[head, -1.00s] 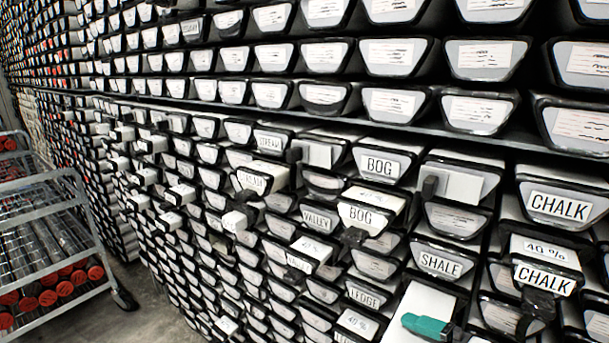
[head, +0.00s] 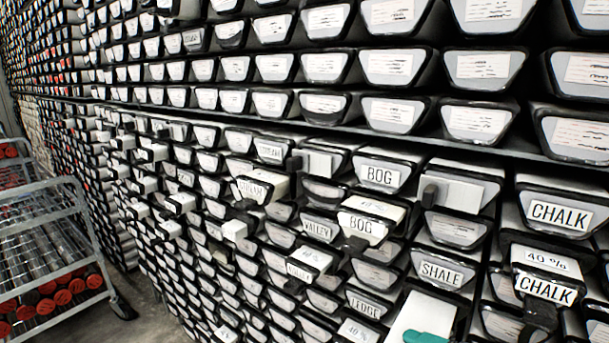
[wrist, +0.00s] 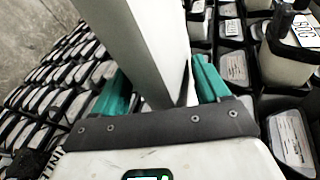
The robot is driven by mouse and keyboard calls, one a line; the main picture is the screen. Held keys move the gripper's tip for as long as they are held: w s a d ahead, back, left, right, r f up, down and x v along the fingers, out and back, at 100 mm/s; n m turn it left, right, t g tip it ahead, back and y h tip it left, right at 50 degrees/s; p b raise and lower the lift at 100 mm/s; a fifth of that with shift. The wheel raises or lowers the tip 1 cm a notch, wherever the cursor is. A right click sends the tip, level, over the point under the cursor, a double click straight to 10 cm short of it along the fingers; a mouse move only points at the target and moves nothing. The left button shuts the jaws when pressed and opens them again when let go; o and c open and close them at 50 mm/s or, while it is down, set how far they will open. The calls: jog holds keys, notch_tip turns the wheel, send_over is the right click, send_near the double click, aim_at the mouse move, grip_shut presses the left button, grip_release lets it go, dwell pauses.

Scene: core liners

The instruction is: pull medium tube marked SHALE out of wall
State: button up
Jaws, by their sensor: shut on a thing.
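A tube face marked SHALE (head: 442,274) sits in the wall at lower right in the head view. Just below it a white tube (head: 424,312) sticks out toward me; its front face and any label are out of sight. A teal part of my gripper (head: 425,338) shows on this tube at the bottom edge. In the wrist view my gripper (wrist: 160,86) has one teal finger on each side of the long pale tube (wrist: 145,45) and is shut on it.
Tubes marked BOG (head: 363,226) and CHALK (head: 545,288) stick out on either side. Another protruding tube (wrist: 288,62) shows at upper right in the wrist view. A metal cart (head: 60,225) with red-ended tubes stands on the floor at left.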

grip_shut()
jog(key=shift+r, duration=0.15)
jog(key=shift+f+p, duration=0.2)
jog(key=shift+p, duration=0.3)
jog(key=shift+s+a+p, duration=0.4)
jog(key=shift+s, duration=0.15)
jog(key=shift+s+a+p, duration=0.65)
jog(key=shift+s+a, duration=0.4)
jog(key=shift+s, duration=0.35)
jog(key=shift+s+a+p, duration=0.7)
jog(key=shift+s+a, duration=0.3)
jog(key=shift+s, duration=0.35)
jog(key=shift+s+a+p, duration=0.65)
jog(key=shift+s+a, duration=0.4)
jog(key=shift+s, duration=0.35)
jog(key=shift+s+a+r+p, duration=0.1)
jog(key=shift+s+a+p, duration=0.15)
jog(key=shift+s+a, duration=0.45)
jog(key=shift+s+a+r+p, duration=0.1)
jog(key=shift+s+a+p, duration=0.25)
jog(key=shift+s, duration=0.5)
jog(key=shift+s+a+r+p, duration=0.1)
jog(key=shift+s+a+p, duration=0.1)
jog(key=shift+s+a, duration=0.5)
jog(key=shift+s+d+f, duration=0.1)
